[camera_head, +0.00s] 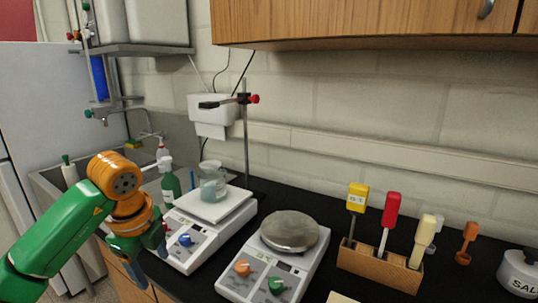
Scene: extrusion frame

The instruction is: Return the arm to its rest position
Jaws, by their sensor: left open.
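My left arm, green and orange, comes in from the left edge and bends down at an orange wrist. My left gripper (142,262) points down beside the front left of the nearer white balance, over the counter's front edge. It is open, and I see nothing between its fingers, though they are small and partly hidden by the wrist. My right arm and gripper do not show.
A white balance (185,240) carries a glass beaker (212,185). A hotplate (270,270) with a round metal top stands right of it. A wooden rack (380,268) holds several coloured-handled tools. A green bottle (170,184) and a sink (50,180) lie behind my arm.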

